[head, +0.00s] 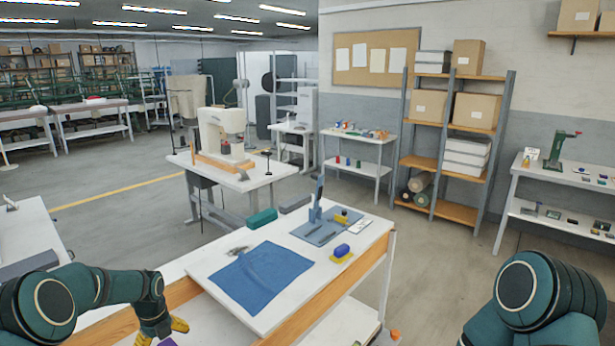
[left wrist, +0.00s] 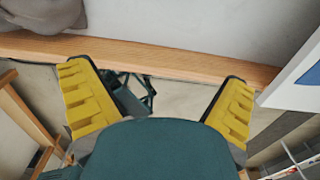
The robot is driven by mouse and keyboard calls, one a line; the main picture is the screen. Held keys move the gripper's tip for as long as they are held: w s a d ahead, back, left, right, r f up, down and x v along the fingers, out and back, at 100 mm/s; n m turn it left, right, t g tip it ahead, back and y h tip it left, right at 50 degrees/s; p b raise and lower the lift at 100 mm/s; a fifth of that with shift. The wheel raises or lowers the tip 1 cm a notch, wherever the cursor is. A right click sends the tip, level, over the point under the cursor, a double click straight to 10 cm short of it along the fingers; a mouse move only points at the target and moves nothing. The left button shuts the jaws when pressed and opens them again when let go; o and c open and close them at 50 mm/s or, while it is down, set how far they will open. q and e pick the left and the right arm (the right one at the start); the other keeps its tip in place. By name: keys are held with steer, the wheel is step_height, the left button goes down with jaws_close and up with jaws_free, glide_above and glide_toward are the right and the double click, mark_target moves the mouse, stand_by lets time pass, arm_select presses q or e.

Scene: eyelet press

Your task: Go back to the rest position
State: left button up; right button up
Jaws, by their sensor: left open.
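My left gripper (head: 163,332) is at the lower left of the head view, at the near left end of the work table (head: 285,312). In the left wrist view its two yellow fingers (left wrist: 160,100) stand wide apart with nothing between them. A wooden table edge (left wrist: 160,58) runs across beyond the fingertips. My right arm shows only as a green upper part at the lower right of the head view; its gripper is out of the picture.
On the table lie a blue cloth (head: 262,275), a grey mat (head: 325,228) with an upright tool (head: 317,200), and a blue block (head: 342,250) on a yellow base. A sewing machine (head: 222,135) stands on a table behind. Shelves (head: 455,150) stand at the back right. Open floor lies right of the table.

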arm_select(q)
steer(key=s+d+f+n+h+b, duration=0.1)
steer(key=s+d+f+n+b, duration=0.1)
steer(key=s+d+f+n, duration=0.3)
steer(key=s+d+f+n+t+h+b, duration=0.1)
steer(key=s+d+f+n+b, duration=0.2)
steer(key=d, duration=0.5)
steer(key=s+d+f+n+h, duration=0.1)
steer(key=s+d+f+n, duration=0.1)
steer(key=d+f+n, duration=0.3)
steer(key=s+d+f+n+b, duration=0.2)
steer(key=s+d+n, duration=0.3)
steer(key=s+n, duration=0.2)
steer(key=s+d+f+n+h+b, duration=0.1)
steer(key=s+d+f+n+b, duration=0.2)
steer(key=s, duration=0.7)
steer(key=d+n, duration=0.2)
steer(key=n, duration=0.2)
steer(key=shift+s+f+n+t, duration=0.3)
steer(key=shift+f, duration=0.05)
arm_select(e)
step_height(320, 180, down, 10)
steer(key=s, duration=0.2)
steer(key=shift+s+g, duration=0.25)
steer(key=shift+g, duration=0.05)
